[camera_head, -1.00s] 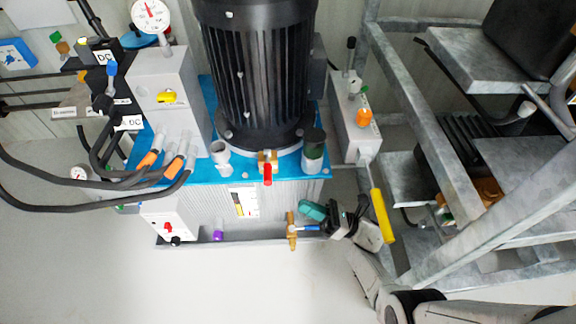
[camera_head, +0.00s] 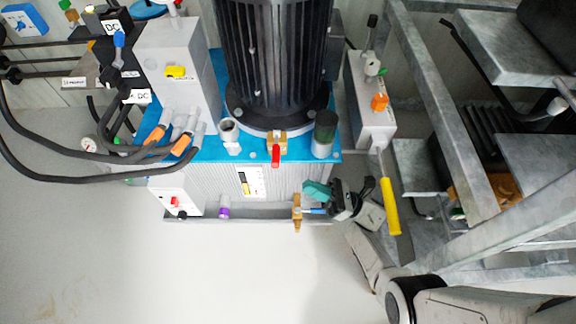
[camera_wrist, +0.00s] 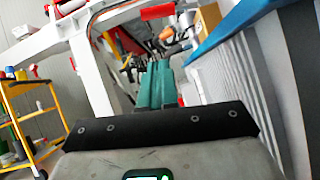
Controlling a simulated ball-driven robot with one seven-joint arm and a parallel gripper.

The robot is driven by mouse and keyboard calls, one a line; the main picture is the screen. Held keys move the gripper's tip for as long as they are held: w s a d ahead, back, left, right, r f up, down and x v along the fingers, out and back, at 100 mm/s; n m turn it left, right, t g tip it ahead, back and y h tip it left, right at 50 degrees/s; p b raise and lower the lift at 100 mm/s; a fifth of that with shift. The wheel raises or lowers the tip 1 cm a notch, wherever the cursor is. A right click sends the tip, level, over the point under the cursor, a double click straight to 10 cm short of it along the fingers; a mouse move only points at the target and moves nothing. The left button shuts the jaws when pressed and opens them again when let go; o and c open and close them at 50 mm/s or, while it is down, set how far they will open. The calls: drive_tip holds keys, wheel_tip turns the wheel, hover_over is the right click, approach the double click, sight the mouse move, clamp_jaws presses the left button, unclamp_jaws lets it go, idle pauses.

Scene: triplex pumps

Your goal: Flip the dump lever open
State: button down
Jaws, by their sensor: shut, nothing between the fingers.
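No readable label marks the dump lever, so I cannot tell for sure which lever it is. A brass valve (camera_head: 297,213) with a blue handle (camera_head: 315,211) sits at the lower front edge of the pump unit. A red lever (camera_head: 275,156) hangs from a brass fitting on the blue top plate. My gripper (camera_head: 314,190) is just above and right of the brass valve, its teal fingers close to the blue handle. I cannot tell whether they touch. In the wrist view my gripper's fingers (camera_wrist: 157,72) are together, with nothing seen between them.
A long yellow handle (camera_head: 389,206) stands right beside my wrist. A grey metal frame (camera_head: 450,140) crowds the right side. Black hoses (camera_head: 95,158) loop at the left. The floor (camera_head: 190,275) in front is clear. A yellow cart (camera_wrist: 32,130) shows in the wrist view.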

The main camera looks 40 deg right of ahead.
sight(276, 149)
drive_tip(key=w+a+r, duration=0.4)
drive_tip(key=r, duration=0.3)
drive_tip(key=shift+w+a+r, duration=0.2)
drive_tip(key=shift+w+r, duration=0.05)
drive_tip(key=shift+w, duration=0.1)
drive_tip(key=shift+r, duration=0.1)
